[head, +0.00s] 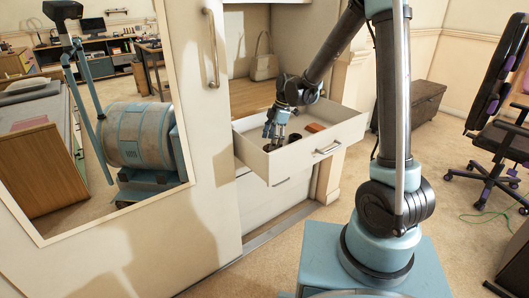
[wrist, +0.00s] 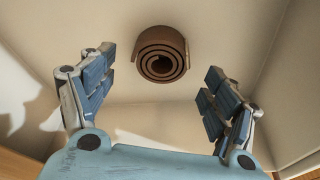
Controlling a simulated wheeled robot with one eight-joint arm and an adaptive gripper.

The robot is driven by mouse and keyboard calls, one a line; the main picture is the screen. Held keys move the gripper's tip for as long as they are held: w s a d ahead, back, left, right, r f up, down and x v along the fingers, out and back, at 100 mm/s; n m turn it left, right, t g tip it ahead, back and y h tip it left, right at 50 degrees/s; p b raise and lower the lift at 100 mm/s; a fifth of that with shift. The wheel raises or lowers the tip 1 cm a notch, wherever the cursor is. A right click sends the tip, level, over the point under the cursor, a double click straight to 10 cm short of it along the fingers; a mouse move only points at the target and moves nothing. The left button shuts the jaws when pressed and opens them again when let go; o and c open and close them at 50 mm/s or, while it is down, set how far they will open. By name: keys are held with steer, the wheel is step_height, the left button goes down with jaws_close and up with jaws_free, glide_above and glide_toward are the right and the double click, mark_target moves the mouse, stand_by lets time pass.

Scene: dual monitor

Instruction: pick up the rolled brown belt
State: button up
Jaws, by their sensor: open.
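The rolled brown belt (wrist: 161,55) is a spiral coil on the pale floor of the drawer, seen in the wrist view at upper middle. My gripper (wrist: 158,88) is open, with one blue finger to the left of the belt and one to the right. The belt lies between and slightly beyond the fingertips, and neither finger touches it. In the head view my gripper (head: 275,136) points down into the open white drawer (head: 335,140). Small dark items show near the fingers there, but I cannot tell which is the belt.
A flat orange-brown item (head: 315,127) lies in the drawer to the right of my gripper. The drawer walls stand close around the gripper. A beige handbag (head: 264,64) stands in the niche behind. A mirror (head: 120,120) is at left and an office chair (head: 500,130) at right.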

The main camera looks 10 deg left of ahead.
steer(key=shift+x, duration=1.95)
steer(key=shift+w+d, duration=0.1)
steer(key=shift+w, duration=0.05)
steer(key=c, duration=1.2)
